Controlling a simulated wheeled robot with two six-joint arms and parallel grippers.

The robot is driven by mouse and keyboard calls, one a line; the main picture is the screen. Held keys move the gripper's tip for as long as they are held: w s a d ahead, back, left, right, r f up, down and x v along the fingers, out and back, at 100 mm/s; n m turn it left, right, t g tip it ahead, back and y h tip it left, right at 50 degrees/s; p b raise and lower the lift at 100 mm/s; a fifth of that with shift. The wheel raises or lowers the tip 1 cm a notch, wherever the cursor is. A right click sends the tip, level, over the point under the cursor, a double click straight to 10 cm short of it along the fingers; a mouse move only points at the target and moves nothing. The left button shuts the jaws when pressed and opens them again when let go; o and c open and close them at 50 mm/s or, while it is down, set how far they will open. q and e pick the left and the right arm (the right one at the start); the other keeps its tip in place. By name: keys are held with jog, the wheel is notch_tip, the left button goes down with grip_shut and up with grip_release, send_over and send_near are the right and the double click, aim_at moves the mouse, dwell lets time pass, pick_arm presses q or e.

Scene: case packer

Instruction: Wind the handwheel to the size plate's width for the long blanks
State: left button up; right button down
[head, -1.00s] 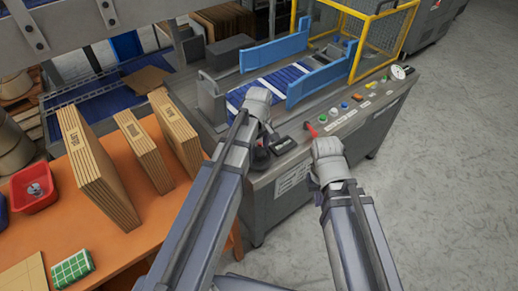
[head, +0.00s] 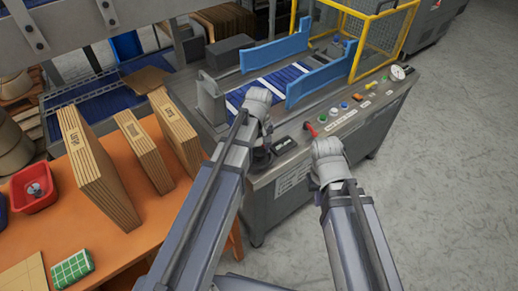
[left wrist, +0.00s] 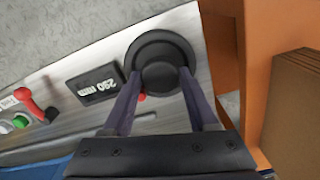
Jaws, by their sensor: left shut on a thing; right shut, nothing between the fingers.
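The black handwheel (left wrist: 155,50) is on the metal panel in the left wrist view, with my left gripper's (left wrist: 160,75) fingers closed around its raised knob. In the head view the wheel (head: 262,160) is mostly hidden by my left gripper (head: 262,132). Beside it, a dark display (left wrist: 96,88) shows digits upside down, perhaps 290 mm. A white plate (head: 293,177) is on the machine's front; its text is too small to read. My right gripper (head: 322,146) is shut and empty, near the red lever (head: 310,129). Brown blank stacks (head: 95,170) stand on the orange table.
Blue guide rails (head: 320,82) stand over the blue conveyor (head: 268,85). Coloured buttons (head: 333,112) and a gauge (head: 398,72) line the panel. A yellow cage (head: 385,35) is behind.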

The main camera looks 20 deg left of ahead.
aim_at(259, 152)
pick_arm(q)
jog(key=o, duration=1.4)
notch_tip(259, 152, up, 8)
jog(key=p, duration=0.8)
jog(key=shift+f, duration=0.1)
